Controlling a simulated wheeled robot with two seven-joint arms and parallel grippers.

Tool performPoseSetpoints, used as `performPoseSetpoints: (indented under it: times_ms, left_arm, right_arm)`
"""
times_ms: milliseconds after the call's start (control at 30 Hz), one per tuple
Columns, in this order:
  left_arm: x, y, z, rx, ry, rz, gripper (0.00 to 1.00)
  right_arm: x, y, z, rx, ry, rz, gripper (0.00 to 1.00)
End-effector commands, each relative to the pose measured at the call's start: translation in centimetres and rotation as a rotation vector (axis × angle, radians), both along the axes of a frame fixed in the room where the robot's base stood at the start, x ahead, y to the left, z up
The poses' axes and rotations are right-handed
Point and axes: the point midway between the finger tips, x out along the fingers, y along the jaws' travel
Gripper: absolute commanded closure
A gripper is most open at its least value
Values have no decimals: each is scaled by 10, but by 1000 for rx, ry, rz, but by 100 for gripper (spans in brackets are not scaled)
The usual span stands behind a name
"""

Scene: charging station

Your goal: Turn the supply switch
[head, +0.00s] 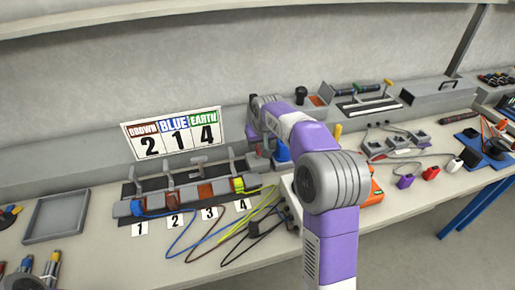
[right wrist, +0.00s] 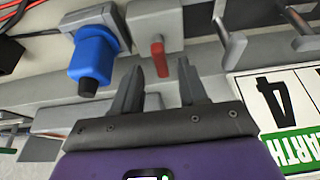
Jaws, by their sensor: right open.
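The supply switch shows in the right wrist view as a red lever (right wrist: 158,58) on a grey box (right wrist: 152,22). My right gripper (right wrist: 161,84) is open, with one finger on each side of the lever's lower end. I cannot tell whether either finger touches it. In the head view my right arm crosses the middle, and its wrist is over the bench back beside the number sign; the lever is hidden there. A blue plug (right wrist: 92,60) sits in a grey socket beside the switch, left of the fingers in the wrist view. My left gripper is not in view.
The number sign (head: 174,138) stands behind a row of levered clamps (head: 200,181) with coloured wires. The blue plug (head: 281,152) is close to my wrist. An orange device (head: 373,192) and loose cables lie at right. An empty grey tray (head: 57,215) is at left.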

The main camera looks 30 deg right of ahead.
Motion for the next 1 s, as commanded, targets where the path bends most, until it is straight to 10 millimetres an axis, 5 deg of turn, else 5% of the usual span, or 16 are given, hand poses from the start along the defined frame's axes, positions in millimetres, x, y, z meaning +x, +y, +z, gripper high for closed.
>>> performPoseSetpoints:
  times_ms: [133, 467, 767, 1000]
  left_arm:
    - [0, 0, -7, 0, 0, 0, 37]
    - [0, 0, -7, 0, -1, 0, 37]
    - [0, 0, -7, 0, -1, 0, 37]
    - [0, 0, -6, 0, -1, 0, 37]
  right_arm:
    - [6, -1, -15, 0, 0, 0, 57]
    - [7, -1, -18, 1, 0, 0, 57]
    - [7, -1, -18, 1, 0, 0, 100]
    - [7, -1, -18, 0, 0, -6, 100]
